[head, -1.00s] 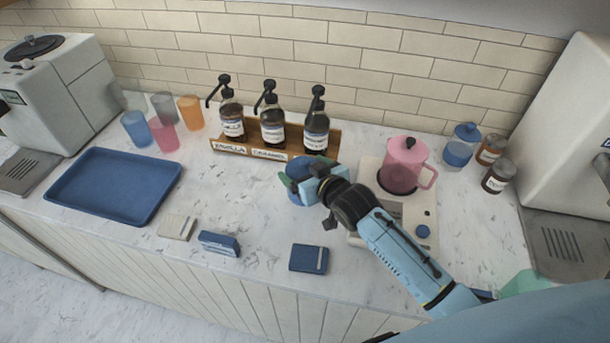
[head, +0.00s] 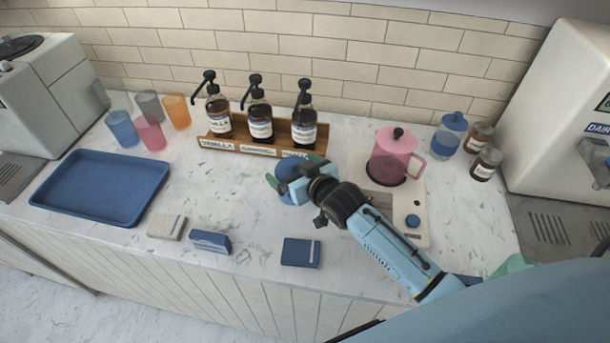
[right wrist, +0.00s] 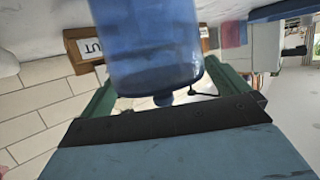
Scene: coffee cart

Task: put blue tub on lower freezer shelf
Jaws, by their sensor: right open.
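A blue translucent tub (head: 291,196) stands on the counter in front of the syrup rack, partly hidden by my right gripper (head: 287,179). In the right wrist view the blue tub (right wrist: 152,45) fills the upper middle, between the two green fingers. My right gripper (right wrist: 165,100) is open around it, with a finger on each side. I cannot tell if the fingers touch it. My left gripper is not in view. No freezer shelf can be made out in these frames.
A wooden rack (head: 238,147) with syrup bottles stands behind the tub. A pink pot (head: 390,158) is close on the right. A lidded blue jar (head: 447,137) and brown jars are farther right. A blue tray (head: 100,187) lies at left. Small boxes line the front.

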